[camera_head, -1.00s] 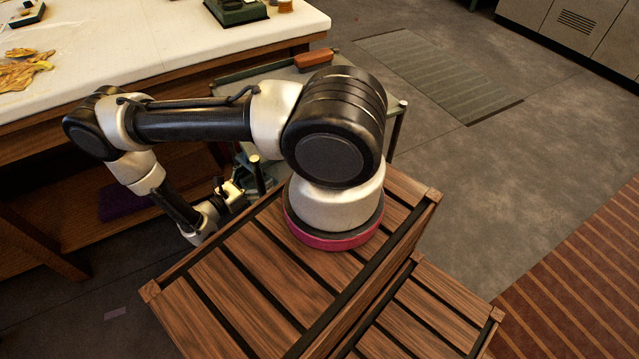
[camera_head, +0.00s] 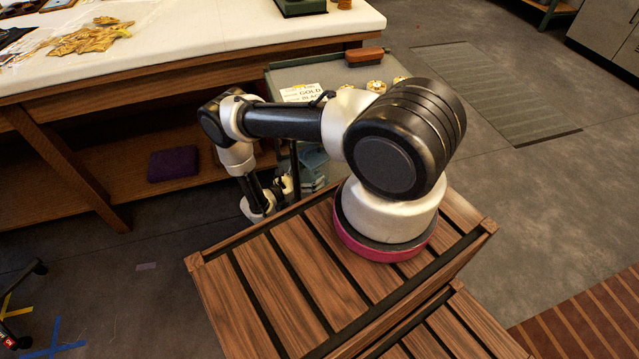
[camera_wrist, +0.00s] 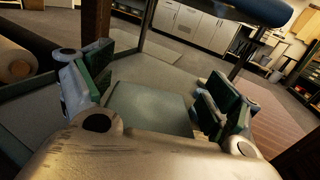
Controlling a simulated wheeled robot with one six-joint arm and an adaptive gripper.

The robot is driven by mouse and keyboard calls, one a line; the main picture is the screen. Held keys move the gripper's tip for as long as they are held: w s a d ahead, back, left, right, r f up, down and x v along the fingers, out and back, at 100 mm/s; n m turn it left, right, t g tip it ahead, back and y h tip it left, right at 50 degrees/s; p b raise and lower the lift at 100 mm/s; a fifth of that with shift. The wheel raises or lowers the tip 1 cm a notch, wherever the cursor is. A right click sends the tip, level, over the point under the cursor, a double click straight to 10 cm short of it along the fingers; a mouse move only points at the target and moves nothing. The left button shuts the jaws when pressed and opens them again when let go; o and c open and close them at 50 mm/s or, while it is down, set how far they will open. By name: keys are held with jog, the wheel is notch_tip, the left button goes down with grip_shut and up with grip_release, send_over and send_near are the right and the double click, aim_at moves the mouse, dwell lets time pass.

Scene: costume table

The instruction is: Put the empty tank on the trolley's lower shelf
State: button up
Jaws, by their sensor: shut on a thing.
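My gripper shows in the wrist view (camera_wrist: 150,100), its two green-padded fingers on either side of a flat grey-green thing, which appears to be the empty tank (camera_wrist: 150,108). The fingers are shut on it. Much of the tank is hidden behind the pale gripper body. In the head view my gripper (camera_head: 284,186) is low, beside the trolley's near left post, and the tank cannot be made out. The trolley (camera_head: 290,76) has a grey-green top. Its lower level is mostly hidden by my arm; pale blue things (camera_head: 312,165) show there.
A card, gold tins (camera_head: 376,87) and a brown-backed brush (camera_head: 364,57) lie on the trolley top. The white-topped table (camera_head: 190,40) stands to the left, with a purple folded thing (camera_head: 173,164) on its low shelf. Open floor (camera_head: 530,200) lies to the right.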

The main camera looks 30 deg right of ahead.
jog(key=shift+f, duration=2.55)
jog(key=shift+f, duration=0.15)
jog(key=o, duration=1.1)
jog(key=shift+c, duration=0.2)
